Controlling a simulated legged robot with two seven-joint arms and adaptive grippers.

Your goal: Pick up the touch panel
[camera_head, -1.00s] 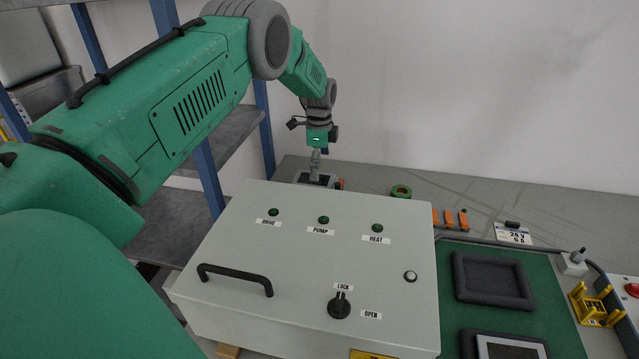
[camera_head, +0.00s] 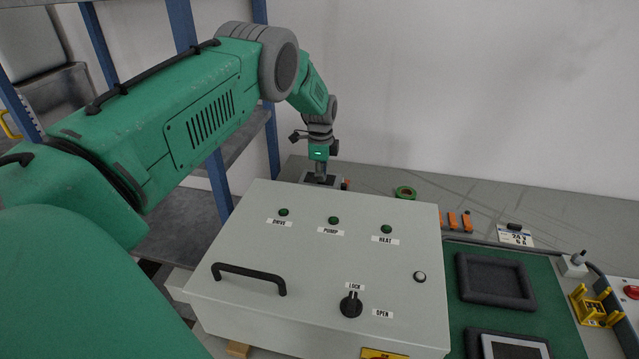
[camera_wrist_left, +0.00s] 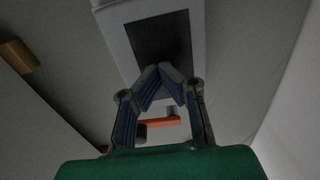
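A flat panel with a light frame and a dark screen (camera_head: 312,181) lies on the bench behind the grey control cabinet; the cabinet's edge partly hides it. It shows larger in the left wrist view (camera_wrist_left: 160,38), beyond the fingertips. My left gripper (camera_head: 320,178) points down at this panel, right at or just above it. In the wrist view the left fingertips (camera_wrist_left: 164,70) come together over the screen's lower end, with nothing seen between them; whether they touch the panel I cannot tell. My right gripper is in neither view.
The grey cabinet (camera_head: 310,255) with handle and knob fills the front middle. A green tape roll (camera_head: 405,192) and orange clips (camera_head: 452,220) lie behind it. Right is a green mat (camera_head: 540,275) with an empty dark tray (camera_head: 495,281) and a framed screen (camera_head: 515,349). Blue-post shelving stands left.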

